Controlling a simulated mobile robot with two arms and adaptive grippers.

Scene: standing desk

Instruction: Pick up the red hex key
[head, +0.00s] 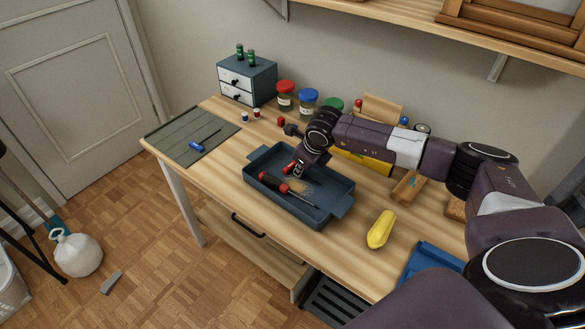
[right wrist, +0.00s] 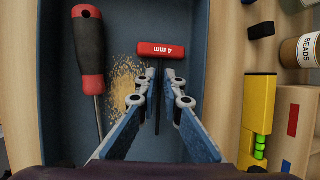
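The red hex key (right wrist: 162,50) lies in the blue-grey tray (head: 334,208), its red handle marked 4 mm and its dark shaft running down between my fingers in the right wrist view. In the head view a bit of its red handle (head: 289,168) shows beside my right gripper (head: 298,170). The right gripper also shows in the right wrist view (right wrist: 160,76), low over the tray. Its fingertips are on either side of the shaft with a narrow gap. They look open rather than clamped. My left gripper is not in view.
A red-and-black screwdriver (right wrist: 88,45) and tan crumbs (right wrist: 125,78) lie in the tray beside the hex key. A yellow level (right wrist: 257,112) is outside the tray's right wall. A yellow object (head: 381,229) lies to the tray's right. A green mat (head: 180,137) lies at left.

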